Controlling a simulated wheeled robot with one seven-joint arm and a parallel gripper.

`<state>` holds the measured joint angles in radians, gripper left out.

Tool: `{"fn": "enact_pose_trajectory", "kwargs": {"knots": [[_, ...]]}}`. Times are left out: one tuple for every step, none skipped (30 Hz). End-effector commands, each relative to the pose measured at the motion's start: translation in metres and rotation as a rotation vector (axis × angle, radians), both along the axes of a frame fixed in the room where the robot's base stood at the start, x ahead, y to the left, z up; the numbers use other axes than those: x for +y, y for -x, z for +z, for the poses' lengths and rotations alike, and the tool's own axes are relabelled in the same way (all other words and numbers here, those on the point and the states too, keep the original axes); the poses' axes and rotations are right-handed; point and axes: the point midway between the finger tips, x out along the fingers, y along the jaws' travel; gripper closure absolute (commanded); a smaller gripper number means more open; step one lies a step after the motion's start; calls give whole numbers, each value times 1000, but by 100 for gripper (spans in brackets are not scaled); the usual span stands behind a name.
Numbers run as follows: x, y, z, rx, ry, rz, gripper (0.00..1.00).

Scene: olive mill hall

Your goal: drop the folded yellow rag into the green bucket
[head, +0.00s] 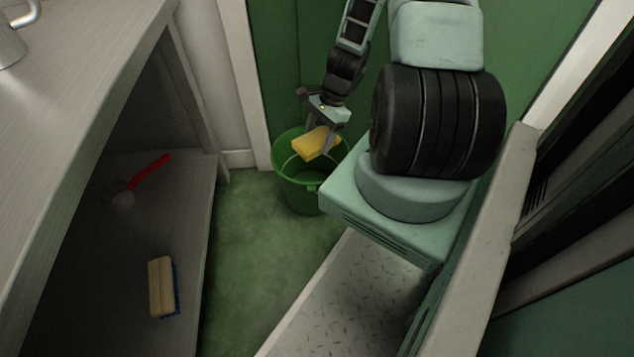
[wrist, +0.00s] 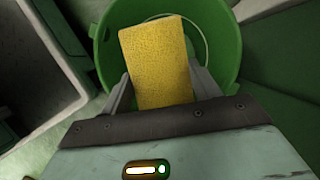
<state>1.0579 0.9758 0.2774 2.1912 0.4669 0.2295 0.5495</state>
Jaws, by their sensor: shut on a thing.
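The folded yellow rag (head: 315,143) is a small flat block held in my gripper (head: 322,128). The gripper is shut on it. The green bucket (head: 298,191) stands on the floor below, and the rag is over its mouth in the head view. In the wrist view the rag (wrist: 157,62) is between the two fingers of my gripper (wrist: 160,88), with the rim of the bucket (wrist: 232,52) around and behind it. The rag hides much of the bucket's inside. How high the rag is above the rim is hard to tell.
A grey bench (head: 75,75) stands at the left with a metal jug (head: 9,48) on top. Its lower shelf (head: 100,255) holds a red-handled tool (head: 150,173) and a brush (head: 161,287). A green wall is close behind the bucket. Green floor (head: 250,255) is clear in front.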

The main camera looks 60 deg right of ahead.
Motion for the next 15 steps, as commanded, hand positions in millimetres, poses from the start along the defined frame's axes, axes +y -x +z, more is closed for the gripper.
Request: {"fn": "enact_pose_trajectory", "kwargs": {"knots": [[0, 0, -13, 0, 0, 0, 60], [0, 0, -16, 0, 0, 0, 60], [0, 0, -20, 0, 0, 0, 60], [0, 0, -22, 0, 0, 0, 60], [0, 0, -24, 0, 0, 0, 60], [0, 0, -26, 0, 0, 0, 60], [0, 0, -27, 0, 0, 0, 60], [0, 0, -28, 0, 0, 0, 60], [0, 0, -28, 0, 0, 0, 60], [0, 0, -28, 0, 0, 0, 60], [0, 0, -28, 0, 0, 0, 60], [0, 0, -27, 0, 0, 0, 60], [0, 0, -27, 0, 0, 0, 60], [0, 0, -27, 0, 0, 0, 60], [0, 0, -26, 0, 0, 0, 60]]}}
